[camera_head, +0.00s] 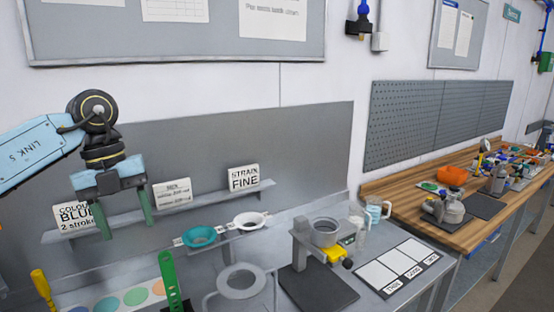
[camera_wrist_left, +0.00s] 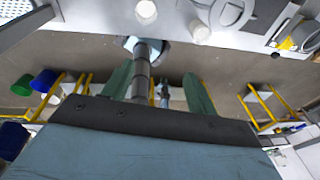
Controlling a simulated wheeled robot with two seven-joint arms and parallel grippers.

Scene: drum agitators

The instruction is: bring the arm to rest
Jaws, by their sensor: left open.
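My left gripper (camera_head: 124,217) hangs from the left in the head view, fingers pointing down, in front of the grey back panel and the shelf of cards. Its two green fingers are apart with nothing between them. In the left wrist view the same open fingers (camera_wrist_left: 172,88) stick out over the floor, apart and empty, with a grey part of my own body behind them. My right gripper does not show in either view.
Cards stand on a shelf (camera_head: 160,218). Below are a teal strainer (camera_head: 200,236), a white strainer (camera_head: 249,220), a ring stand (camera_head: 241,281), a green-handled tool (camera_head: 168,278) and a stand with a grey cup (camera_head: 325,232). A wooden bench (camera_head: 402,204) with an orange bowl (camera_head: 452,175) is at right.

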